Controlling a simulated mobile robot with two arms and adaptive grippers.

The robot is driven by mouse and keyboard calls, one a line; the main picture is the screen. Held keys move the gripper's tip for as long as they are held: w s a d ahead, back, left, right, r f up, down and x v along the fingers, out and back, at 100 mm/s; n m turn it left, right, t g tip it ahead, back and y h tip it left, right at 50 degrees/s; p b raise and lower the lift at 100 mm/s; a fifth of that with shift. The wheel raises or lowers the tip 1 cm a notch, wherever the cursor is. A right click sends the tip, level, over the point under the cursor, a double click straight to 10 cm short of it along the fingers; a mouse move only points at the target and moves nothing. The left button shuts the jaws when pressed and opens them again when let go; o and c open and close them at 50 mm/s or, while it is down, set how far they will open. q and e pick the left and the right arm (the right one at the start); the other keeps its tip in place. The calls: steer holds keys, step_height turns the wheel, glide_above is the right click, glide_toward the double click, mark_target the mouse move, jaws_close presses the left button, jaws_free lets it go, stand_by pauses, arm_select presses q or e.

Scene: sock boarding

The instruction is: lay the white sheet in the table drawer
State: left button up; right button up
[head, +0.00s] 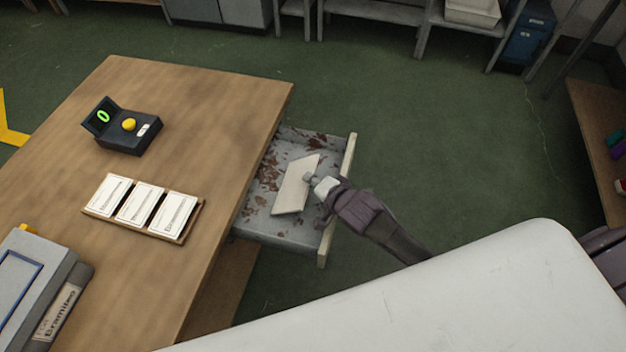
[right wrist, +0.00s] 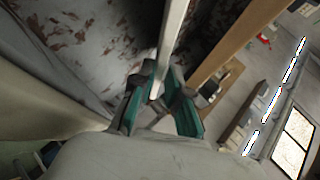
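The white sheet (head: 293,190) is a small pale panel, seen over the inside of the open table drawer (head: 259,222). The drawer is grey with rusty brown patches and sticks out from the table's right side. My right gripper (head: 311,178) is shut on the sheet's right edge. In the right wrist view the sheet (right wrist: 174,45) shows as a narrow pale strip between the teal fingers (right wrist: 158,95), with the patchy drawer floor (right wrist: 75,35) beyond. I cannot tell whether the sheet touches the drawer floor. My left gripper is not in view.
The wooden table (head: 215,120) holds a dark box with a yellow button (head: 129,124), a wooden tray (head: 190,226) of three white cards, and grey binders (head: 35,285). Green floor (head: 440,150) lies open right of the drawer. Shelves (head: 425,12) stand at the back.

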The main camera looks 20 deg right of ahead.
steer(key=shift+o, duration=1)
steer(key=shift+r, duration=0.25)
steer(key=v, duration=1.2)
steer(key=shift+f, duration=0.1)
steer(key=shift+s, duration=0.1)
